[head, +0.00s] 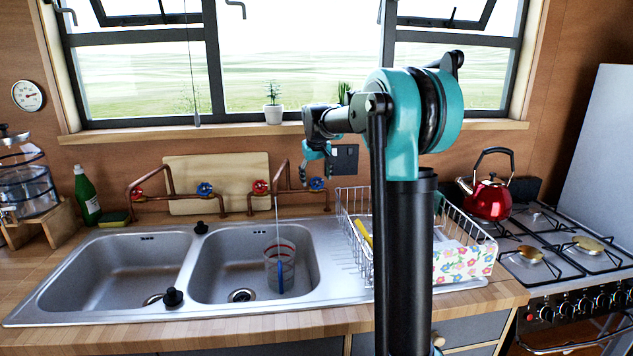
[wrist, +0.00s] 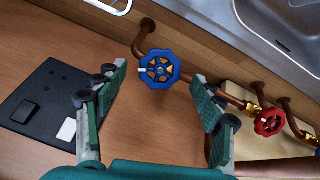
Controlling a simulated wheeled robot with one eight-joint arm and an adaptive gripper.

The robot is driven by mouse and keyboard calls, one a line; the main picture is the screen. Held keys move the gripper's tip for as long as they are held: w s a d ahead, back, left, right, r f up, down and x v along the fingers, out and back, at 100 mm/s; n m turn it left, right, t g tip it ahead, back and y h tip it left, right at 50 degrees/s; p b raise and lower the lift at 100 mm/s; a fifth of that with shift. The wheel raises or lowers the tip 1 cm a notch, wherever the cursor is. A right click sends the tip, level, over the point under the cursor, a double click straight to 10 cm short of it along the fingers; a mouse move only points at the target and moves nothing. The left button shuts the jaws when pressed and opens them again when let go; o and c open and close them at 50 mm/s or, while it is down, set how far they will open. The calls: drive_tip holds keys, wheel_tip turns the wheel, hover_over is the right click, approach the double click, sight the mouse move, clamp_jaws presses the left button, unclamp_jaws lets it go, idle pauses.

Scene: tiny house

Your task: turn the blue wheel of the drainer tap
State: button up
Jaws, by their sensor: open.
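The blue wheel (head: 317,184) of the drainer tap sits on the copper pipe at the wall, left of the dish drainer. In the wrist view, this blue wheel (wrist: 159,71) shows whole, with a small white mark on its left rim. My gripper (head: 316,172) is just above the wheel in the head view. In the wrist view, its two green-padded fingers are spread open and empty, one on each side of the wheel. I see no contact with the wheel.
A red wheel (wrist: 269,122) is on the same tap, to the wheel's right in the wrist view. Another tap with a blue wheel (head: 204,189) stands to the left. The wire drainer (head: 352,205) and a black wall plate (head: 344,159) are close by.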

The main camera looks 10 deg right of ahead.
drive_tip(key=v, duration=1)
idle(7.0)
